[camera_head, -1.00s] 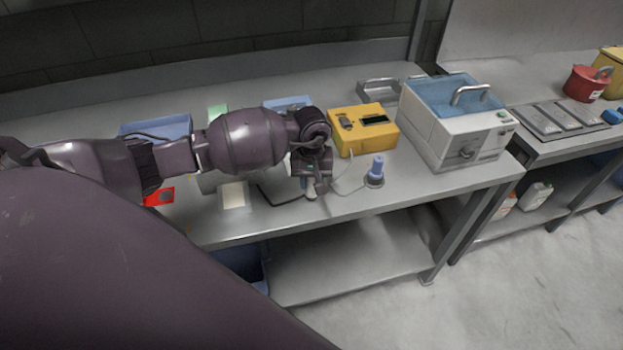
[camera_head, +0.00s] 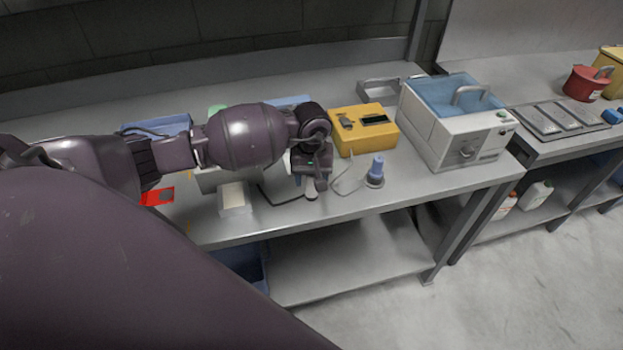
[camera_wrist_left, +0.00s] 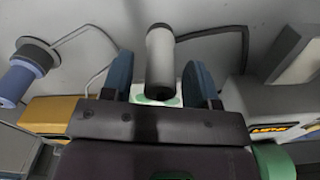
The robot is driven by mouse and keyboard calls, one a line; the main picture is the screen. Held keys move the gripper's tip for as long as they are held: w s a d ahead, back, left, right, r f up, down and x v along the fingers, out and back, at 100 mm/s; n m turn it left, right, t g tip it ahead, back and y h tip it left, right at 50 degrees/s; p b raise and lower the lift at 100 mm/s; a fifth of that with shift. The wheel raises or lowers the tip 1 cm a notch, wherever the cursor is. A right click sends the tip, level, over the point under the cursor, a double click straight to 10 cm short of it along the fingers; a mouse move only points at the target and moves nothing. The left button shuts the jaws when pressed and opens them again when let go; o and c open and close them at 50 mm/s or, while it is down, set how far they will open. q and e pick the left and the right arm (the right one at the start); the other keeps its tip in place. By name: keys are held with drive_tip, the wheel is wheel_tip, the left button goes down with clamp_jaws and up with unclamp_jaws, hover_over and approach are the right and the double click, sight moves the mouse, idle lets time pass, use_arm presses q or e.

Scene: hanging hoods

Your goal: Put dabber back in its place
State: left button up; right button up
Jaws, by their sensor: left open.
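A pale grey cylinder with a dark end cap (camera_wrist_left: 160,60), which may be the dabber, lies between the blue fingers of my left gripper (camera_wrist_left: 160,84) in the left wrist view. The fingers stand apart, with a gap on each side of it. In the head view my left gripper (camera_head: 311,182) is low over the bench front, with the pale cylinder's end (camera_head: 311,194) just below it. A blue cylinder (camera_head: 376,166) stands upright in a dark round base to the right; it also shows in the left wrist view (camera_wrist_left: 18,82). My right gripper is out of view.
A yellow device (camera_head: 362,128) and a white bath with blue inside (camera_head: 455,130) stand behind and to the right. A grey cable (camera_head: 350,190) and a dark cable (camera_head: 272,199) lie near the gripper. A pale block (camera_head: 235,199) and red item (camera_head: 157,197) are left.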

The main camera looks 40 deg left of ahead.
use_arm(q)
wheel_tip(320, 180, up, 11)
drive_tip(key=shift+r+b, duration=0.1)
drive_tip(key=shift+b, duration=0.4)
idle(0.3)
